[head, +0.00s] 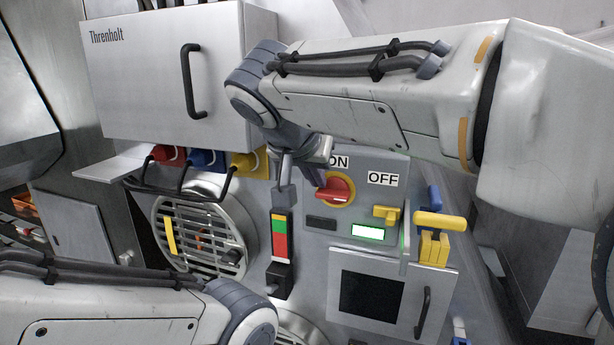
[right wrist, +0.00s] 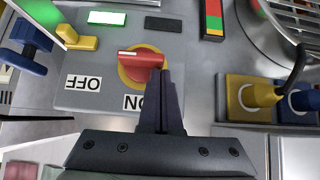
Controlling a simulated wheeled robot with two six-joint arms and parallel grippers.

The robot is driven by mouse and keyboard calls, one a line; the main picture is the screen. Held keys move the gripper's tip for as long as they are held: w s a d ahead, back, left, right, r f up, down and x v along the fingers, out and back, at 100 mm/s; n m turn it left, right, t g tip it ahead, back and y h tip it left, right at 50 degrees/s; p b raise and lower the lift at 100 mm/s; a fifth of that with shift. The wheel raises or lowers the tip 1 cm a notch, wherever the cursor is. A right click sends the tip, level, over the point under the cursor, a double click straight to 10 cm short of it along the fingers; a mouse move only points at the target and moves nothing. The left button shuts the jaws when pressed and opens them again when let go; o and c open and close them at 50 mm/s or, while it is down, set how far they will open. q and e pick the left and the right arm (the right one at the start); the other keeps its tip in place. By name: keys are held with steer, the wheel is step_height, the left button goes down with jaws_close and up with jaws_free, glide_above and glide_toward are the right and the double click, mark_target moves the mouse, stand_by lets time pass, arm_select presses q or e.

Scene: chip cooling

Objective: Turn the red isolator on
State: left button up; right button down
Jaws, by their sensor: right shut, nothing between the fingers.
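My right gripper (head: 322,172) is shut and empty beside the handle. In the right wrist view its fingertips (right wrist: 164,74) overlap the handle's unmarked end; I cannot tell whether they touch. My left gripper is out of view.
A lit green-white display (head: 368,231) and a yellow lever (head: 386,214) sit right of the isolator. A red-green-yellow indicator strip (head: 280,237) stands to its left. The Threnholt cabinet (head: 150,85) juts out above left, over red, blue and yellow connectors. A handled door (head: 430,275) sits below.

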steer(key=shift+d+r, duration=0.1)
steer(key=shift+d, duration=0.45)
steer(key=shift+w, duration=0.1)
steer(key=shift+a, duration=0.35)
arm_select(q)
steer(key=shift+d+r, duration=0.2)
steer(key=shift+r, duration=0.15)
arm_select(e)
steer(key=shift+d+h, duration=0.1)
steer(key=shift+h, duration=0.2)
